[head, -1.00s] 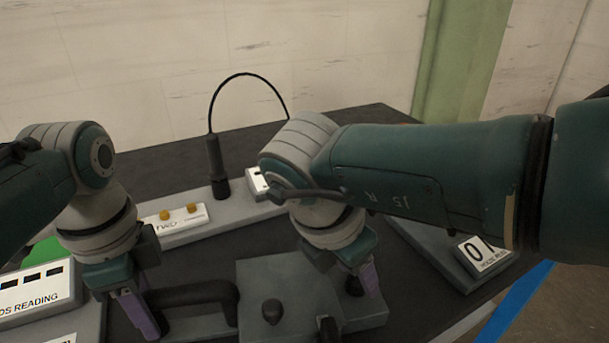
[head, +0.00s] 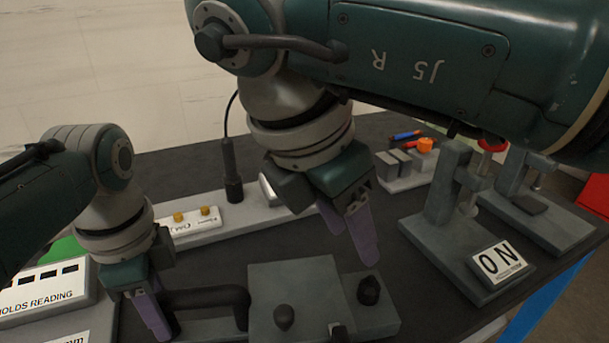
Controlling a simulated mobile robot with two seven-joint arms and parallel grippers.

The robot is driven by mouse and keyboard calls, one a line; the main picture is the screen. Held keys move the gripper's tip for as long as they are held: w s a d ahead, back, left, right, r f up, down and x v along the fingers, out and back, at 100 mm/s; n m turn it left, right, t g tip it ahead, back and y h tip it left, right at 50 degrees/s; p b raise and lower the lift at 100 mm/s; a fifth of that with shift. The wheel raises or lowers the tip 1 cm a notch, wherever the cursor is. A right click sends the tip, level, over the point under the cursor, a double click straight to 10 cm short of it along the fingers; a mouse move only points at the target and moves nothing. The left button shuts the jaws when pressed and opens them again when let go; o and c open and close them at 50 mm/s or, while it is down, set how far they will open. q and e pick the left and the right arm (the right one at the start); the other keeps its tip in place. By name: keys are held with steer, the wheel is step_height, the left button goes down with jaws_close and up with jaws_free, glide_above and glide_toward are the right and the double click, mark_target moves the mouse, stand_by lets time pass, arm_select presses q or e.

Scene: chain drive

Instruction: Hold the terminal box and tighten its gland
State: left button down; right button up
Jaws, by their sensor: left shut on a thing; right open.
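The terminal box (head: 295,275) is a grey block at the front middle of the table, with a small dark knob on its top. A dark handle (head: 205,297) stands at its left. A dark round knob (head: 369,290), which looks like the gland, sits on the lower grey part at its right. My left gripper (head: 155,320) is shut at the left end of the handle; its fingertips are partly hidden. My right gripper (head: 352,240) is open and empty, pointing down above the box's right side, apart from the knob.
A dark cable probe (head: 231,170) stands upright at the back. A strip with two yellow buttons (head: 190,220) lies behind the handle. Grey fixtures, one with an "ON" label (head: 497,262), stand at the right. Grey blocks (head: 400,165) sit at the back right. A reading panel (head: 45,290) is at the left.

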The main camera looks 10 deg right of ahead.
stand_by(0.3)
steer(key=m+t+y, duration=0.2)
steer(key=m+y, duration=0.2)
steer(key=m, duration=2)
glide_toward(371, 283)
steer(key=x, duration=0.8)
steer(key=shift+w+f, duration=0.15)
steer(key=shift+f, duration=0.25)
